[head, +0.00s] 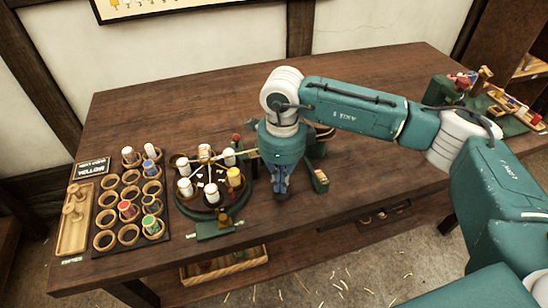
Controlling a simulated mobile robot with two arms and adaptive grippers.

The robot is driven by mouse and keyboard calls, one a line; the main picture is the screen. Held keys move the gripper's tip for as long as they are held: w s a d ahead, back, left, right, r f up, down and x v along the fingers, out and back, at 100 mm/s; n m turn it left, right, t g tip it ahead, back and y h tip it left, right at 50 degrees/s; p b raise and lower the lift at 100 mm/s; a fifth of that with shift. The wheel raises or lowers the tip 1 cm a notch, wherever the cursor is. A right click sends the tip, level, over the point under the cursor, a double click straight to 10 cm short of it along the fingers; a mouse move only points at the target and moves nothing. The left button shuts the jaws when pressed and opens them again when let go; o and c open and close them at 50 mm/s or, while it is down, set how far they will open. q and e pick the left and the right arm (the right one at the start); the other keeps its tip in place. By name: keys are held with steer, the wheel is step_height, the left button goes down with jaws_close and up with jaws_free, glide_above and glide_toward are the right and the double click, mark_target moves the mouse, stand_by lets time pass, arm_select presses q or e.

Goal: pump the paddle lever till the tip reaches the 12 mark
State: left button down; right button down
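My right gripper (281,184) points down over the middle of the table, just right of a round green stand with spools (243,203). Its fingers look close together, but I cannot tell whether they are shut or hold anything. A green block with a brass-coloured top (320,180) sits just right of the gripper, partly behind my arm. I cannot make out which part is the paddle lever, and the 12 mark and the tip are not readable; my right arm and gripper hide part of this area. My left gripper is not in view.
A dark rack of round cups (129,235) with several spools stands at the left, beside a wooden tray (73,242). A small green fixture (213,230) is at the front edge. Another green device (446,90) stands far right. The table's back middle is clear.

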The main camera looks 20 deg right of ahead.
steer(key=shift+w+r+p, duration=0.15)
steer(key=shift+r+p, duration=1.35)
steer(key=shift+r, duration=1.8)
steer(key=shift+f, duration=0.15)
